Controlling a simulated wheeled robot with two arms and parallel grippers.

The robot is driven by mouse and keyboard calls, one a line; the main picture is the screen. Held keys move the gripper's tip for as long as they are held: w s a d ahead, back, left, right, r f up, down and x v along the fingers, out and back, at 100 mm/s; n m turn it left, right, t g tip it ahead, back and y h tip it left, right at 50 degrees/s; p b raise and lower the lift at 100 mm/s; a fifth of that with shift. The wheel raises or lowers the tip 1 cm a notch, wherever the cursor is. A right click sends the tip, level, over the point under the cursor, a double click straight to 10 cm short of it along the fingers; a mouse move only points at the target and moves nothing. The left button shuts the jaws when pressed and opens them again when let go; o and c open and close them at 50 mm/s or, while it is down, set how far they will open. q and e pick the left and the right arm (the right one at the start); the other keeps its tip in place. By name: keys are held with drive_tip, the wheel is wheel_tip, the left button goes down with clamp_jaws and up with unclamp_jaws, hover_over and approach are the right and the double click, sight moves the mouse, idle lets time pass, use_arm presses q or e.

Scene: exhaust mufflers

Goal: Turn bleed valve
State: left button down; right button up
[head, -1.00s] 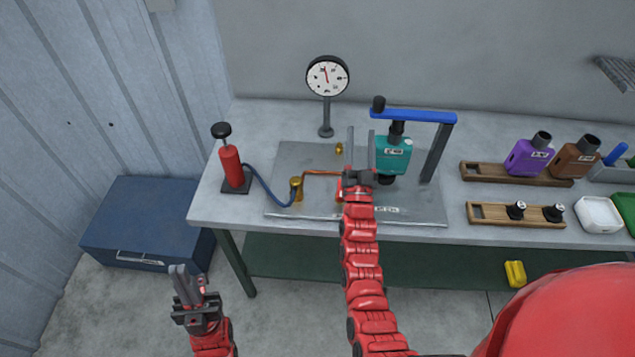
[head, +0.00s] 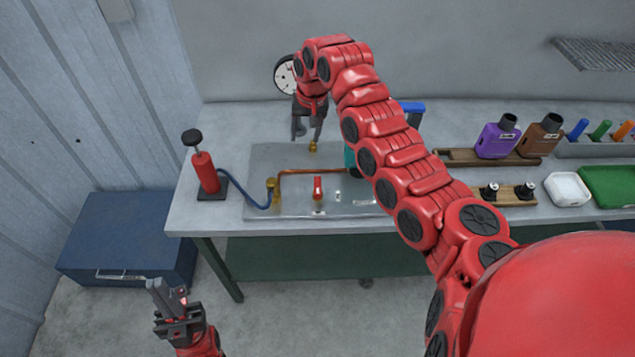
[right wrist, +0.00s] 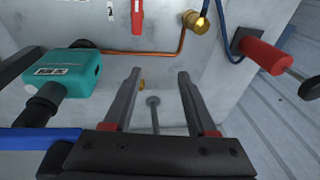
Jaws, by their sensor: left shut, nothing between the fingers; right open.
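A small brass fitting (head: 313,147), seemingly the bleed valve, stands on the grey plate (head: 345,208) towards its back. My right gripper (head: 307,136) points down just above it, open and empty. In the right wrist view the same small fitting (right wrist: 142,85) shows between the open fingers (right wrist: 159,74), nearer the left one; I cannot tell whether they touch it. A red-handled valve (head: 318,188) sits on the plate in front, near the copper pipe (head: 310,172). My left gripper (head: 168,290) is shut and empty, low at the left beside the table.
A red hand pump (head: 205,172) with a blue hose stands at the left. The gauge (head: 285,75) and teal muffler (head: 349,158) are partly hidden by my right arm; the muffler shows better in the right wrist view (right wrist: 75,73). Wooden racks (head: 500,158) and trays stand right.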

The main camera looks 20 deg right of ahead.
sight(318, 185)
drive_tip(key=s+d+g+h, duration=0.1)
drive_tip(key=s+d+g, duration=0.1)
drive_tip(key=s, duration=0.2)
wheel_tip(318, 185, down, 16)
drive_tip(key=p, duration=0.4)
drive_tip(key=shift+f, duration=0.15)
clamp_jaws()
